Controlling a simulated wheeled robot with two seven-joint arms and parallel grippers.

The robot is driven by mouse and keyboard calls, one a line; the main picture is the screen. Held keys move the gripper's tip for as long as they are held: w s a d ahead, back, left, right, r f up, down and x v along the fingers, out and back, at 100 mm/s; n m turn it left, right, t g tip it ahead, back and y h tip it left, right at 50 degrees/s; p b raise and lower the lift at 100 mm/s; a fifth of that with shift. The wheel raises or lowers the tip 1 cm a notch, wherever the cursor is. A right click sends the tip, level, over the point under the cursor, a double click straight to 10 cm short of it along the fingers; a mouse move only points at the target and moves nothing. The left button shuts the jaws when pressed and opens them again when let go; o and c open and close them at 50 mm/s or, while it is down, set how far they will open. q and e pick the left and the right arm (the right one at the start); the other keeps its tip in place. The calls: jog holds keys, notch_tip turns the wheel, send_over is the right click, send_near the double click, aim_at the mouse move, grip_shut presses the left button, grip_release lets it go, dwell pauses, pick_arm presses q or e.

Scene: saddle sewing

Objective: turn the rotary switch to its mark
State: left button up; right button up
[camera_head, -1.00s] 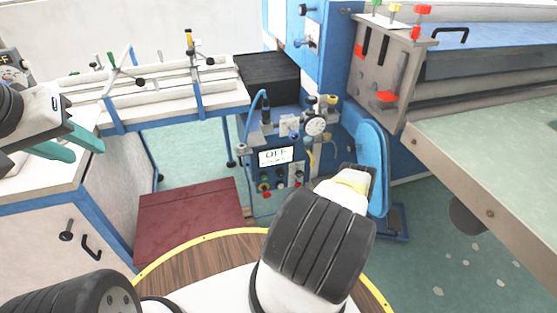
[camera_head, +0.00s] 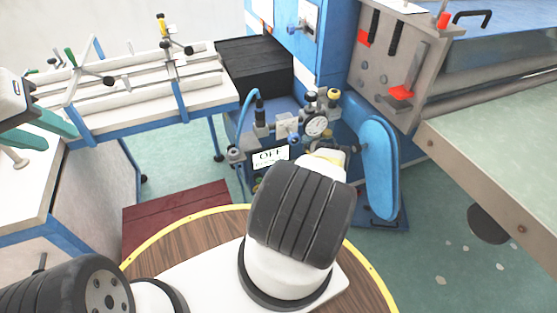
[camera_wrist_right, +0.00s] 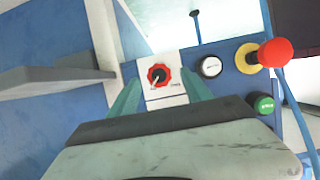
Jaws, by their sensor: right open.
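In the right wrist view the rotary switch (camera_wrist_right: 158,74) has a red scalloped ring and a dark knob with a light pointer toward the lower left. It sits on a white plate (camera_wrist_right: 165,97) with small markings too blurred to read. My right gripper (camera_wrist_right: 160,88) is open, its teal fingers apart on either side of the switch in the picture; contact cannot be told. In the head view my right arm hides the right gripper and the switch. My left gripper (camera_head: 40,131) is open and empty at the left edge, over the white bench.
A red emergency button (camera_wrist_right: 274,52), a green button (camera_wrist_right: 263,103) and a round white indicator (camera_wrist_right: 210,67) are right of the switch.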

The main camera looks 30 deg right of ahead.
jog(key=shift+x, duration=1.5)
grip_shut()
jog(key=shift+a+n+h, duration=0.1)
jog(key=shift+n+h, duration=0.6)
jog(key=shift+n, duration=0.2)
jog(key=shift+n+h, duration=1.1)
jog(key=shift+n, duration=0.3)
